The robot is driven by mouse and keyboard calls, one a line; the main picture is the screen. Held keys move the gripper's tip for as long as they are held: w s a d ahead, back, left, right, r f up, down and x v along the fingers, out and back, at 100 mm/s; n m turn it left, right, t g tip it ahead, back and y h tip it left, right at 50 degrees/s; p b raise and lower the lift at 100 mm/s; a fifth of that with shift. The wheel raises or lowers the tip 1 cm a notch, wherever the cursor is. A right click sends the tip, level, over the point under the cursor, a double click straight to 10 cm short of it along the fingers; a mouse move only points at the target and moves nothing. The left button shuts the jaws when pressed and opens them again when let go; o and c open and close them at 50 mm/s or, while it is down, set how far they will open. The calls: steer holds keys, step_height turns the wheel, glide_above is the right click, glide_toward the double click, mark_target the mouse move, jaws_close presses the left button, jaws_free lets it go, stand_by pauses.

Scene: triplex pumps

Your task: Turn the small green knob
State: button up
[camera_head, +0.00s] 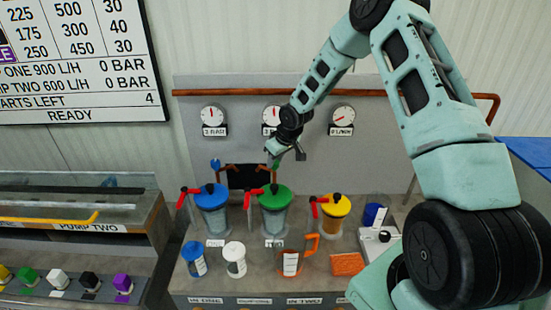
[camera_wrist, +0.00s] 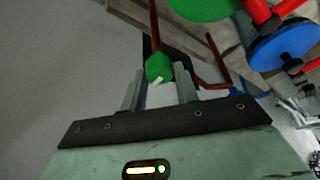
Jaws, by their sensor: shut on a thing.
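The small green knob (camera_wrist: 159,67) sits between the two fingers of my gripper (camera_wrist: 158,82) in the wrist view, with a pale mark on its near edge. The fingers are shut on it. In the head view, my gripper (camera_head: 277,152) is above the green-lidded container, at the panel's front. The small green knob (camera_head: 276,164) shows there as a small patch just below the fingers, mostly hidden by them. It is at the top of a dark red pipe.
A small blue knob (camera_head: 215,163) stands to the left. Below are blue-lidded (camera_head: 211,204), green-lidded (camera_head: 274,200) and yellow-lidded (camera_head: 335,208) containers with red handles. Gauges (camera_head: 342,116) line the panel above. Several coloured knobs are on the left console.

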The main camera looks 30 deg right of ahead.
steer(key=o, duration=1)
steer(key=shift+c, duration=0.2)
steer(key=b+v, duration=0.2)
steer(key=v, duration=1.5)
steer(key=shift+r+b, duration=0.15)
steer(key=shift+b, duration=0.15)
steer(key=shift+s, duration=0.1)
